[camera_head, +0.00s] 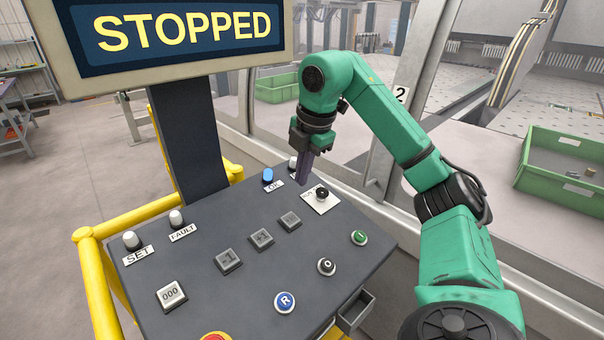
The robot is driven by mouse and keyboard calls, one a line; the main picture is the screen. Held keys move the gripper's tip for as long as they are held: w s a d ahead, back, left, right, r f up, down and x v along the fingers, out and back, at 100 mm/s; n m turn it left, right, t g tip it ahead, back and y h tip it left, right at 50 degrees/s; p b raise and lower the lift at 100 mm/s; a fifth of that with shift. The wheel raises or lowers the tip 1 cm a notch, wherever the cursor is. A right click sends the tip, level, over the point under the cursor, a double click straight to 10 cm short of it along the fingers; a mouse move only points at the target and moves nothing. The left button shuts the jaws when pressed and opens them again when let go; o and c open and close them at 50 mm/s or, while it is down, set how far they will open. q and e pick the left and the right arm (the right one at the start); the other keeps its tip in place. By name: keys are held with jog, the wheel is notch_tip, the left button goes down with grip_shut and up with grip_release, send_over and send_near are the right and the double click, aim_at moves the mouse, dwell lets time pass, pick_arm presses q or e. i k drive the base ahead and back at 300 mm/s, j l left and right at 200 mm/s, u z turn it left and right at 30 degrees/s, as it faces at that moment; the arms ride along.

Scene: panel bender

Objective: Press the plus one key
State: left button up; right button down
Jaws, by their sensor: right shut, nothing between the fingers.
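The plus one key (261,238) is a small grey square key in the middle of the dark control panel (205,282). The similar minus one key (228,260) is to its lower left. Another grey key (290,219) is to its upper right, its label too small to read. My right gripper (304,181) is shut and empty, fingers pointing down. In the picture it is above and to the right of the plus one key, near the black knob on its white plate (321,196). It appears above the panel; the exact gap is unclear. My left gripper is out of view.
A screen (180,30) reading STOPPED stands on a dark post (187,135) behind the panel. The blue R button (285,302), black O button (326,266) and green button (358,237) line the right side. Yellow rails (150,213) flank the panel.

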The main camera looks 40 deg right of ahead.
aim_at(262, 238)
jog(key=k, duration=1.5)
